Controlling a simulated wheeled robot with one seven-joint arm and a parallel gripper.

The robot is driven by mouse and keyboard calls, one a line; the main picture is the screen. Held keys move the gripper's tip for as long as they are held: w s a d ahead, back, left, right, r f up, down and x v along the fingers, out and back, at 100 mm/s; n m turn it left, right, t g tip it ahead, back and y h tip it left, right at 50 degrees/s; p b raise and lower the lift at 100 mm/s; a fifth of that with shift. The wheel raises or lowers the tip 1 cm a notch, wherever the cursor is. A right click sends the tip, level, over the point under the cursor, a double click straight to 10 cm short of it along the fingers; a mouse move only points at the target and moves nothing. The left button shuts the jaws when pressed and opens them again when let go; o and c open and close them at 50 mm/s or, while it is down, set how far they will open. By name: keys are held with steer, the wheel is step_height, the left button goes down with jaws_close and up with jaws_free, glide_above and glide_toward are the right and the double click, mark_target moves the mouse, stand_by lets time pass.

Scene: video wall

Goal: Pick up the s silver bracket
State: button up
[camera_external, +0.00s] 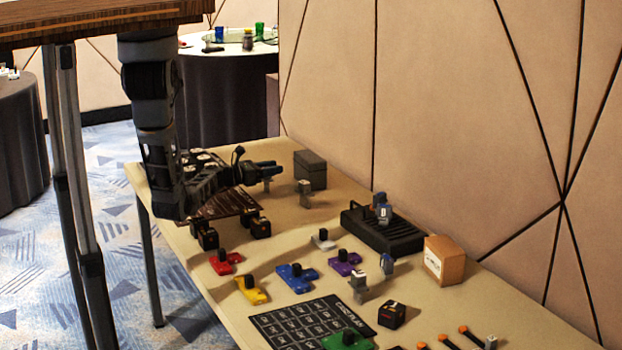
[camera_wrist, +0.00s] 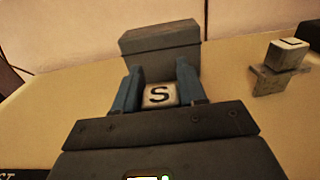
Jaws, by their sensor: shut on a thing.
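The silver bracket with a black "S" on its top (camera_wrist: 160,95) sits between the blue fingers of my gripper (camera_wrist: 160,88) in the wrist view. In the external view, my gripper (camera_external: 264,172) is at the far left part of the table, with a small silver part of the bracket (camera_external: 267,186) showing below the fingers. The gripper is shut on this bracket. Its lower part is hidden in the wrist view, and I cannot tell whether it touches the table.
A grey box (camera_external: 310,169) stands just beyond the gripper, also ahead in the wrist view (camera_wrist: 160,44). Another silver bracket (camera_external: 305,192) stands to the right, also in the wrist view (camera_wrist: 280,68).

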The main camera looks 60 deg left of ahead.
steer(key=shift+c, duration=1.4)
